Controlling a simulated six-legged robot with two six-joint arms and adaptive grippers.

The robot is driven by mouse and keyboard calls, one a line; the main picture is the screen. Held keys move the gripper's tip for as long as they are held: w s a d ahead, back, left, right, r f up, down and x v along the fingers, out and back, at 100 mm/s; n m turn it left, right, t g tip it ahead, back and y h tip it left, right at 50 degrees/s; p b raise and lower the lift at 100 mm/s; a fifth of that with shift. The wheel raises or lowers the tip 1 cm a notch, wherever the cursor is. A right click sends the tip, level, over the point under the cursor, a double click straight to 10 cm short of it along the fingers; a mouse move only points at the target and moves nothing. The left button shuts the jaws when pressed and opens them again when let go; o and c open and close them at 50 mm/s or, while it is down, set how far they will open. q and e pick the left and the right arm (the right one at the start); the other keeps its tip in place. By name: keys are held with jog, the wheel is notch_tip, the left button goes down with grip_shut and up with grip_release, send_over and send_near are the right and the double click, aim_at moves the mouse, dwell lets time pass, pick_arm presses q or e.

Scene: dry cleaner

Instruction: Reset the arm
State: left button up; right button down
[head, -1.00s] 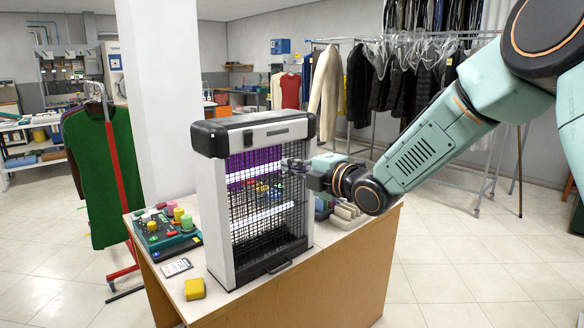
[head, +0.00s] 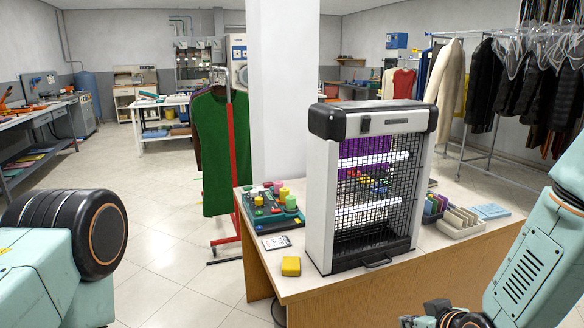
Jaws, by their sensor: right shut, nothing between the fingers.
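My right arm (head: 530,262) comes in from the right edge of the head view and reaches down to the bottom. My right gripper (head: 408,321) is at the bottom edge, in front of the wooden counter, partly cut off by the frame. It is shut and holds nothing. It is apart from the insect-killer lamp (head: 322,205), a white and black box with a wire grid and glowing tubes standing upright on the counter. Part of my left arm (head: 40,265) shows at the lower left; its gripper is out of the picture.
The counter (head: 345,290) also bears a button panel (head: 262,217), a yellow block (head: 291,266), a card (head: 276,242), a beige rack (head: 460,222) and a blue box (head: 490,211). A green garment (head: 212,150) hangs left of it. Tiled floor (head: 150,260) is clear at left.

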jog(key=s+f+m+g+b, duration=0.1)
jog(key=s+f+g, duration=0.2)
jog(key=s+f, duration=0.4)
jog(key=s+f+m+g+h+b, duration=0.1)
jog(key=s+f+g+b, duration=0.1)
jog(key=s+f, duration=0.6)
jog(key=s+f+m+g+b, duration=0.1)
jog(key=s+f+g, duration=0.3)
jog(key=s, duration=1.4)
notch_tip(320, 180, down, 4)
jog(key=shift+a+r+h+b, duration=0.25)
jog(key=shift+h+b, duration=0.15)
jog(key=shift+b, duration=0.2)
